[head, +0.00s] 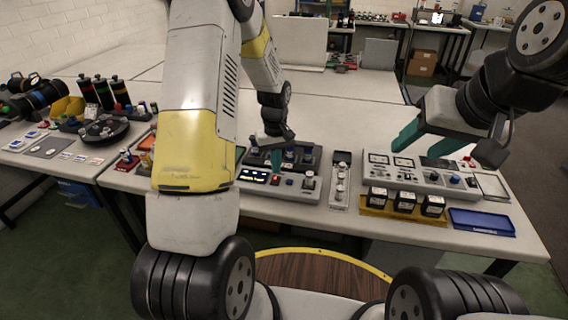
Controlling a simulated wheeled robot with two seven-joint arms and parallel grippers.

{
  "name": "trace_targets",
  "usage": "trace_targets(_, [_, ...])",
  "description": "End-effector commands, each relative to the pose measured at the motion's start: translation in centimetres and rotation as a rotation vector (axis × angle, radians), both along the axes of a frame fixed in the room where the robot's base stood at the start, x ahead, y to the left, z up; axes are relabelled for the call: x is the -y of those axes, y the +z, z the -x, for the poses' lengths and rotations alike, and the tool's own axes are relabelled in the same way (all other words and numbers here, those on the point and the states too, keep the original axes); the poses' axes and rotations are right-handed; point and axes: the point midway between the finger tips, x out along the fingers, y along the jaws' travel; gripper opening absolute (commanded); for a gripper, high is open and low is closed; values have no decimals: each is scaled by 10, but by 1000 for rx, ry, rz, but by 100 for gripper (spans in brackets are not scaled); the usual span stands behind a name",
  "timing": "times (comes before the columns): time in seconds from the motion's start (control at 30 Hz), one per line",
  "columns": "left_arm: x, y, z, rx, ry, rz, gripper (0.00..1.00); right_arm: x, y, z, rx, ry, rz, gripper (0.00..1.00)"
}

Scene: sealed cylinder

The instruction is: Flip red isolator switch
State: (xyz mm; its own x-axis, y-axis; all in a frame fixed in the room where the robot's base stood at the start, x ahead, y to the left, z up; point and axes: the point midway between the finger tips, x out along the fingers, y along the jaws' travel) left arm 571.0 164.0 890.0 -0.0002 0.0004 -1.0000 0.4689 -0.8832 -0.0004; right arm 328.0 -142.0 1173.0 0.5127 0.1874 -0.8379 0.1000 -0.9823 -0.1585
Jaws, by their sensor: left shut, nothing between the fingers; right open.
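My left gripper (276,160) is shut and empty, its green fingertips pointing down over the left control panel (297,194). A small red part (275,181) shows on that panel, just below the fingertips in the picture; I cannot tell whether they touch it. The panel also has a lit yellow display, a blue part and several knobs. My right gripper (426,146) is open, with its two green fingers spread above the right control panel (420,178). I cannot tell for sure which red part is the isolator switch. My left arm hides part of the bench.
A narrow strip with knobs (340,181) lies between the panels. A yellow tray (395,212) with several black boxes and a blue tray (482,222) stand at the front right. Small red and orange parts sit left of my arm. Bare bench lies behind the panels.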

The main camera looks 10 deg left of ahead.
Motion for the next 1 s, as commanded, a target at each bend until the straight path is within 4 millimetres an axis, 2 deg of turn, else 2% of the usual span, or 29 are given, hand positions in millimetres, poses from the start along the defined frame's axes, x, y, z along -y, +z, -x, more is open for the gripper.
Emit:
trace_targets(0.6, [0,48,0,1,2,0,0,0,0,0,0,0,0,52])
trace_targets(1.0, [0,51,0,0,1,0,0,0,0,0,0,0,0,52])
